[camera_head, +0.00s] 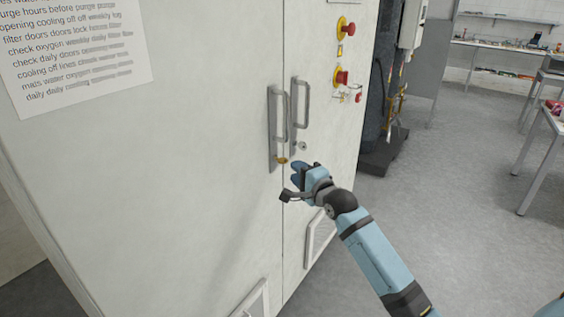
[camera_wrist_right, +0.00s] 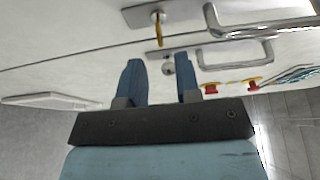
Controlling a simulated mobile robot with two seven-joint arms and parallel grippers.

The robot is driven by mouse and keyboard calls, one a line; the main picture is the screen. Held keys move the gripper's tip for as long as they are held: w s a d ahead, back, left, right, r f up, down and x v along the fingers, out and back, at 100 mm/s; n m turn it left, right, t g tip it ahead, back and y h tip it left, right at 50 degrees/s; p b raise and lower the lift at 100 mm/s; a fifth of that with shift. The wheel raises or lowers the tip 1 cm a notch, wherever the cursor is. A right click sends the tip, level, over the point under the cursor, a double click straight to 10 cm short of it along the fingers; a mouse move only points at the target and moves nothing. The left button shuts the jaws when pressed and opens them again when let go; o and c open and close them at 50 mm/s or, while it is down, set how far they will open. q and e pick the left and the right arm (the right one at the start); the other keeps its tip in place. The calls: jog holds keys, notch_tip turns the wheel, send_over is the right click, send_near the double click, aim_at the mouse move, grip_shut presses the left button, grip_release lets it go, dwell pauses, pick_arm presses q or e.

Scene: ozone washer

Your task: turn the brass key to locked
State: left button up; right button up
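The brass key (camera_head: 281,160) sits in the lower end of the left door's handle plate (camera_head: 272,130) on the white cabinet. In the right wrist view the brass key (camera_wrist_right: 158,30) shows beyond the fingertips, roughly in line with the gap between them. My right gripper (camera_head: 296,169) is just right of and slightly below the key in the head view. In the wrist view its blue fingers (camera_wrist_right: 158,66) are apart with nothing held between them. The gripper appears apart from the key. My left gripper is not in view.
A second handle (camera_head: 300,103) and a round keyhole (camera_head: 303,146) are on the right door. Red and yellow buttons (camera_head: 342,77) sit higher on that door. A sign (camera_head: 75,55) is on the cabinet's left. The floor (camera_head: 440,210) at right is open; benches stand beyond.

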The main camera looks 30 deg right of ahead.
aim_at(283, 160)
jog(key=w, duration=0.7)
jog(key=shift+w, duration=0.25)
grip_shut()
